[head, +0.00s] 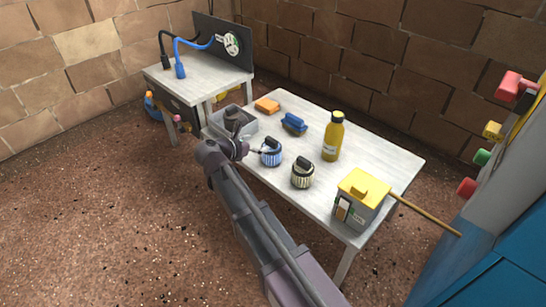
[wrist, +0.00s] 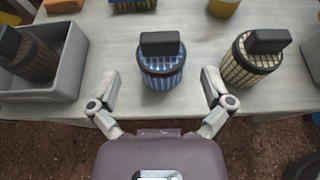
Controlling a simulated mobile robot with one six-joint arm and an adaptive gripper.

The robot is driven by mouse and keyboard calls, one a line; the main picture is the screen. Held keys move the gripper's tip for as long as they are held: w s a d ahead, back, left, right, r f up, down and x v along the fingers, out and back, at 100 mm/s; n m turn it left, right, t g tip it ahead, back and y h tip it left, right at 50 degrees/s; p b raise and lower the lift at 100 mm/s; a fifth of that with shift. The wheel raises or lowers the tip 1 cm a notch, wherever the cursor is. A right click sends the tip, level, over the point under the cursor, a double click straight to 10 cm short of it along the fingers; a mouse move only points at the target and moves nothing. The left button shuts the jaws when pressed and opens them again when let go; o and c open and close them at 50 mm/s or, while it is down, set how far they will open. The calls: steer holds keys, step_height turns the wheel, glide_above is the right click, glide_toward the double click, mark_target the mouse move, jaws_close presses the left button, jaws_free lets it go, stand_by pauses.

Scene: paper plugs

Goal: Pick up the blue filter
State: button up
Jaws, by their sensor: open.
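The blue filter (head: 271,153) stands upright on the white table near its front edge, with pleated blue sides and a black block handle on top. In the wrist view the blue filter (wrist: 162,72) is straight ahead, centred between the fingers. My gripper (wrist: 160,88) is open and empty, with one finger on each side of the filter's near side and gaps showing between. In the head view my gripper (head: 245,148) is just left of the filter.
A beige pleated filter (head: 303,173) stands to the right; it also shows in the wrist view (wrist: 254,60). A grey bin (head: 212,124) holding a dark filter (wrist: 28,58) is left. Behind are a blue brush (head: 294,123), an orange sponge (head: 267,105) and a yellow bottle (head: 333,138). A yellow-lidded box (head: 359,200) stands right.

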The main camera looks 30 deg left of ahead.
mark_target(269, 141)
steer(key=shift+x, duration=1)
steer(key=shift+f+b+x, duration=0.25)
steer(key=shift+b+x, duration=0.9)
steer(key=shift+x, duration=0.7)
steer(key=shift+w+d+f, duration=0.15)
steer(key=shift+w+d, duration=0.05)
steer(key=shift+w, duration=0.4)
steer(key=c, duration=1.3)
